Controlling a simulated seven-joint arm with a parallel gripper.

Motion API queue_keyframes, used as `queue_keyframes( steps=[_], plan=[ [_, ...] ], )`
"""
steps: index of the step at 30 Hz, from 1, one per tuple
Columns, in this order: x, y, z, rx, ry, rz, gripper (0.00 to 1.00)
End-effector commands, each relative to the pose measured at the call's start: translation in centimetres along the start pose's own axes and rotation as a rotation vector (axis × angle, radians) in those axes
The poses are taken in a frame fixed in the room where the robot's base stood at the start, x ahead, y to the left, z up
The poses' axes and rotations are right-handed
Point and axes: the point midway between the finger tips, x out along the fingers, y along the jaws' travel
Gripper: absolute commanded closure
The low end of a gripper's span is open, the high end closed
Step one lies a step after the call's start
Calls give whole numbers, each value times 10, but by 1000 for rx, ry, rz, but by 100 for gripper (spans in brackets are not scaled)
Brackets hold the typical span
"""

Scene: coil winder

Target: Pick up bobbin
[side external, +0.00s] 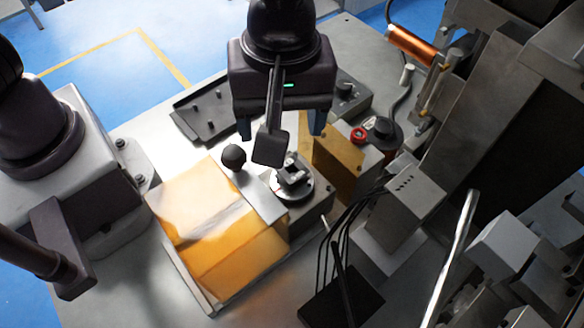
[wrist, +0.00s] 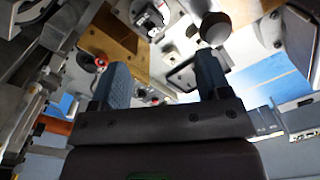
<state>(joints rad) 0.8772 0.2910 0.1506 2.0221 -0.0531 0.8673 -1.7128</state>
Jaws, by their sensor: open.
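A small grey and dark piece that looks like the bobbin (side external: 292,173) sits on a round silver plate (side external: 302,192) on a grey block in the side external view. In the wrist view, the bobbin (wrist: 150,16) shows near the top edge, beyond the fingertips. My gripper (side external: 281,128) hangs above and behind it with its blue fingers spread and nothing between them. In the wrist view my gripper (wrist: 163,60) is open and empty. The camera arm on my wrist hides part of the space between the fingers in the side external view.
A yellow translucent cover (side external: 218,228) stands at the front left of the plate, with a black ball knob (side external: 233,157) beside it. A brass-coloured panel (side external: 338,166) and a red button (side external: 358,134) are to the right. A dark tray (side external: 207,113) lies behind. Cables and machinery crowd the right.

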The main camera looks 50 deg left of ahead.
Motion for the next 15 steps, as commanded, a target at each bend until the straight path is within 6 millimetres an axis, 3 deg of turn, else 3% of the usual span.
queue_keyframes(
  steps=[6, 11, 15],
  plan=[
    [-6, 14, 1, -420, -16, 32, 30],
    [-4, 14, 0, -546, -18, 30, 30],
    [15, 13, 0, -559, -15, 26, 30]
  ],
)
